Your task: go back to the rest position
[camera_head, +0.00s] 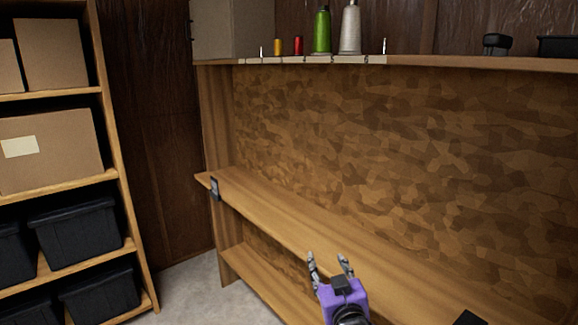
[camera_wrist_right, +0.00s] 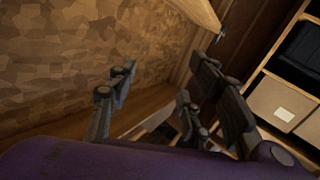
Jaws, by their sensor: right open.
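My right gripper (camera_head: 330,268) shows at the bottom middle of the head view, with a purple body and grey fingers. Its fingers are spread apart with nothing between them. It is in front of the middle wooden shelf (camera_head: 290,225) and apparently touches nothing. In the right wrist view the fingers of the right gripper (camera_wrist_right: 165,95) are also wide apart and empty. My left gripper is not in view.
A rack at left holds cardboard boxes (camera_head: 50,150) and black bins (camera_head: 78,232). The middle shelf is mostly clear.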

